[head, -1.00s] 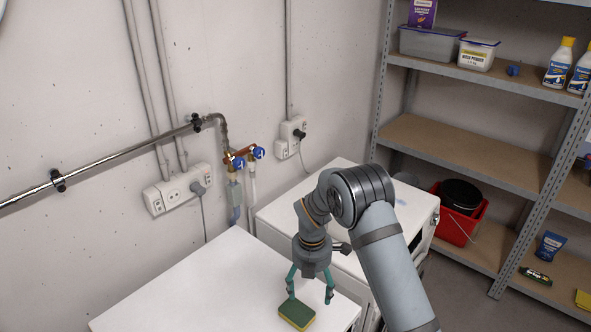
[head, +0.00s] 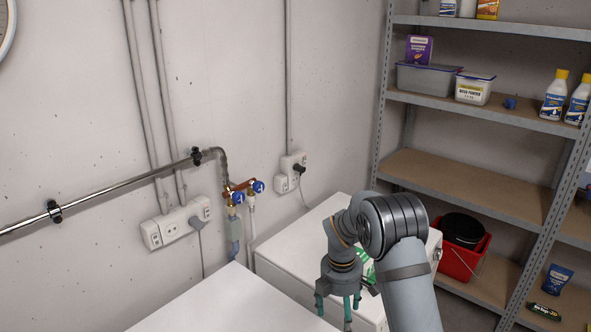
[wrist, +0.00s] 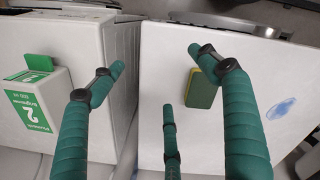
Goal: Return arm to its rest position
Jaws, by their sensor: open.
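My gripper (head: 338,306) is open and empty at the lower middle of the head view, near the gap between the two white machines. Its teal fingers (wrist: 155,62) are spread apart in the wrist view, with nothing between them. A green and yellow sponge (wrist: 204,91) lies on a white machine top (wrist: 262,65) in the wrist view, apart from the fingers. The sponge is out of the head view. My arm hides part of the far machine.
The near machine top (head: 235,305) and far machine top (head: 290,258) stand against the wall. A green and white box (wrist: 30,112) is on the other machine. Pipes with blue valves (head: 237,197), a red bucket (head: 458,264) and a metal shelf (head: 470,165) surround them.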

